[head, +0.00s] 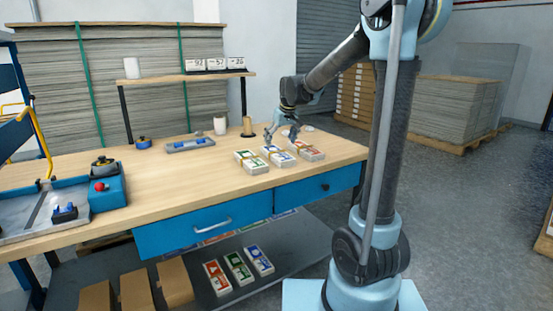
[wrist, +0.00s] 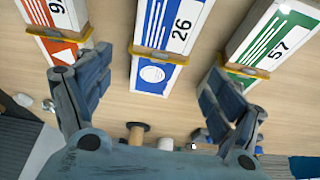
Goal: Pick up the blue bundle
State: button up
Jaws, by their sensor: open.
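The blue bundle (head: 279,157) lies on the wooden tabletop (head: 190,180), in the middle of a row of three. In the wrist view the blue bundle (wrist: 165,45) is blue and white, with a tan band around it and the number 26. My gripper (head: 283,136) is over the back end of the row, close to the blue bundle. In the wrist view my gripper (wrist: 160,72) has its fingers spread wide, one to each side of the blue bundle's near end. Nothing is held. Whether the fingertips are down at bundle height is hard to tell.
A green bundle (head: 249,162) and an orange-red bundle (head: 308,150) flank the blue one with narrow gaps. Behind stand a brown spool (head: 247,127), a white cup (head: 220,125) and a grey tray (head: 190,145). More bundles (head: 239,268) lie on the lower shelf.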

aim_at(277, 153)
jog(key=shift+x, duration=3.4)
jog(key=shift+s+d, duration=0.1)
jog(key=c, duration=1.4)
jog(key=shift+o, duration=0.2)
